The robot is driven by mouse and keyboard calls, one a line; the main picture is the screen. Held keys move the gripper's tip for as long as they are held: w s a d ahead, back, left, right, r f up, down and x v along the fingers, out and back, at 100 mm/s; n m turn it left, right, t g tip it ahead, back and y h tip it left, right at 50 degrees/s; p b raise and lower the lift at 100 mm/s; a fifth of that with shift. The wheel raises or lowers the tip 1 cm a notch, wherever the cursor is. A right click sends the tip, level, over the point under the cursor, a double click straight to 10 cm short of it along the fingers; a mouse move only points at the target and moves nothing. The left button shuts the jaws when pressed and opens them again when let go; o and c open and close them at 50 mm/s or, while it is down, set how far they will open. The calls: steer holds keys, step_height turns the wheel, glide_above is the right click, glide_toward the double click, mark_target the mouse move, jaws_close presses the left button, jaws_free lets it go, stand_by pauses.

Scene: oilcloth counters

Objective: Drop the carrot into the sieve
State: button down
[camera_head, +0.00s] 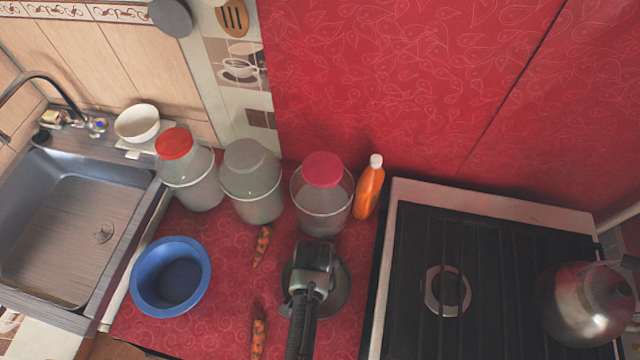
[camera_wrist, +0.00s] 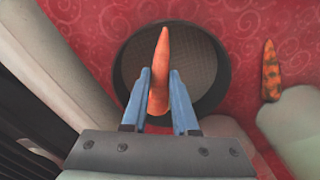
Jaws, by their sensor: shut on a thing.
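My gripper (camera_wrist: 160,78) has its two blue fingers closed on a plain orange carrot (camera_wrist: 163,62). In the wrist view the carrot points up the picture, in front of the sieve (camera_wrist: 199,62), a dark-rimmed round bowl with a mesh bottom. In the head view my gripper (camera_head: 314,258) is over the sieve (camera_head: 341,290), hiding much of it, and the held carrot is hidden. The carrot's height above the mesh is hard to tell.
Two dark-spotted carrots, one farther (camera_head: 262,246) and one nearer (camera_head: 258,336), lie left of the sieve. A blue bowl (camera_head: 143,285) stands farther left. Three lidded jars (camera_head: 252,190) and an orange bottle (camera_head: 368,194) stand behind. The stove (camera_head: 412,330) is on the right.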

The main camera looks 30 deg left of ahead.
steer(key=c, duration=0.6)
jaws_free()
steer(key=shift+r, duration=0.1)
step_height(320, 180, up, 13)
stand_by(0.4)
